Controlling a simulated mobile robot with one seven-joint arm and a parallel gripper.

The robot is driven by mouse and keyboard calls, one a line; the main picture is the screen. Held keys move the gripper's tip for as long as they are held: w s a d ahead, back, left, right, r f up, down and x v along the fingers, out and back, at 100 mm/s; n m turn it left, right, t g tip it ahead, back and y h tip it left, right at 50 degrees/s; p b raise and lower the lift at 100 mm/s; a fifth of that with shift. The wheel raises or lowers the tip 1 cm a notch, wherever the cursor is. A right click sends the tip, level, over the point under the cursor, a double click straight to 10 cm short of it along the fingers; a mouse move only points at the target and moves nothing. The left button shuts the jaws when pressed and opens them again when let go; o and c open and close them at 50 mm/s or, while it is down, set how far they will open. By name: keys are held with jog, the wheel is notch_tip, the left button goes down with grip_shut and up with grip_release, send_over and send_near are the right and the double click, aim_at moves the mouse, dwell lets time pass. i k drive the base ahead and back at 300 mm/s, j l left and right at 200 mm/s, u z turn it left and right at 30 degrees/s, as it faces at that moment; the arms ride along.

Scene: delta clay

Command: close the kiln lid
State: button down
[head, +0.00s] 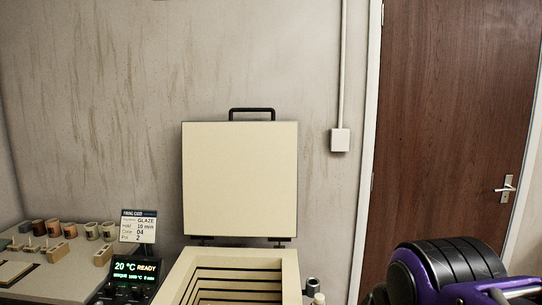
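The kiln (289,271) stands at the bottom middle of the head view, its square chamber open and lined with dark horizontal grooves. Its cream lid (240,180) stands upright, hinged at the back edge of the kiln. A black handle (252,111) sits on the lid's top edge. A purple and black part of my own arm shows at the bottom right, apart from the lid. My gripper is not in view.
A control box (132,268) reading "20 °C READY" and a firing card (138,226) stand left of the kiln. Several small pots and blocks (54,228) are on the left table (70,275). Small bottles (312,288) stand right of the kiln. A closed brown door (450,120) is at right.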

aim_at(239, 178)
jog(key=l+u, duration=0.1)
jog(key=l, duration=0.7)
jog(key=l+u, duration=0.15)
jog(key=l, duration=0.7)
jog(key=i+l+u, duration=0.1)
jog(key=i+l, duration=0.15)
jog(key=i+l+u, duration=0.1)
jog(key=i+l, duration=0.15)
jog(key=l, duration=0.25)
jog(key=i+l+u, duration=0.15)
jog(key=i+l, duration=0.5)
